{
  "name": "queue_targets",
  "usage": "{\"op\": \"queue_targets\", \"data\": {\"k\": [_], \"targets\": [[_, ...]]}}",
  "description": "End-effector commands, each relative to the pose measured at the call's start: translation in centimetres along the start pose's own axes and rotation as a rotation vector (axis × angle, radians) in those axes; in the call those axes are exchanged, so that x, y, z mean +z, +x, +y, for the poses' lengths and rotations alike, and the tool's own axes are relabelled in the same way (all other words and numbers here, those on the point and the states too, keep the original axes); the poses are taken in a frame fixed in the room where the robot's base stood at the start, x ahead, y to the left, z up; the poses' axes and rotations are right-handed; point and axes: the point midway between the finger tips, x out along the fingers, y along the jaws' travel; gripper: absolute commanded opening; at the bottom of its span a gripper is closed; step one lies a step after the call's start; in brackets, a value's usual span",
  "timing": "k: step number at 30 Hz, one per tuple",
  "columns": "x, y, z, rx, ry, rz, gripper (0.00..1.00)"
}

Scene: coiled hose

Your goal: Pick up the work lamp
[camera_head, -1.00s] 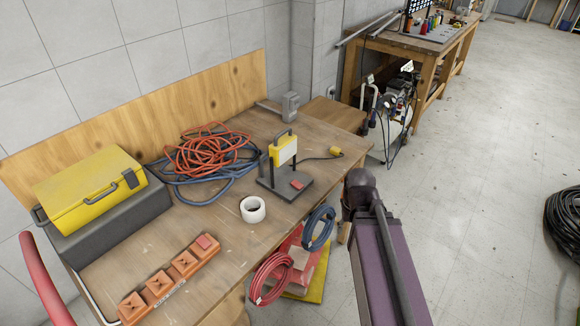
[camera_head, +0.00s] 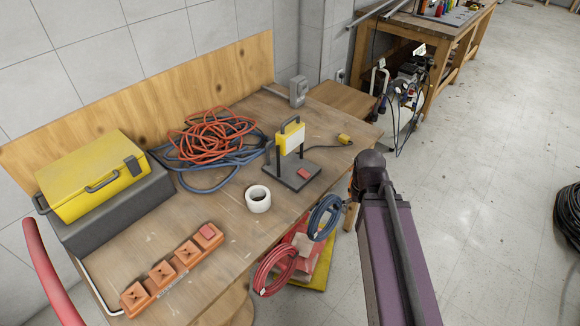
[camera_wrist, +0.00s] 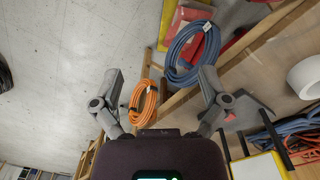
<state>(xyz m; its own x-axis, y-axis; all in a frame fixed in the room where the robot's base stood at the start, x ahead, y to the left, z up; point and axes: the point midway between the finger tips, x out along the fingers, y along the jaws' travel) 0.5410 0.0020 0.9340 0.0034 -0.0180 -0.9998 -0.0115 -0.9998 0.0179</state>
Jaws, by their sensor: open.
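In the head view the gripper is hidden behind my purple arm, just off the bench's right edge.
White tape roll (camera_head: 258,199) sits in front of the lamp. Red and blue coiled hoses (camera_head: 212,145) lie behind-left of it. A yellow toolbox (camera_head: 92,176) and an orange power strip (camera_head: 172,270) are left. A blue coil (camera_wrist: 192,52) and orange coil (camera_wrist: 145,103) show near my fingers.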

Motion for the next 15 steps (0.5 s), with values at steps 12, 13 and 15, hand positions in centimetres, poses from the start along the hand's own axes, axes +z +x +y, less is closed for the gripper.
{"op": "queue_targets", "data": {"k": [12,13,15], "targets": [[-4.9,-0.1,-3.4,0.23,0.156,0.112,1.0],[-5.4,-0.2,-3.9,0.252,0.174,0.13,1.0],[-6.6,-0.5,-5.0,0.301,0.213,0.178,1.0]]}}
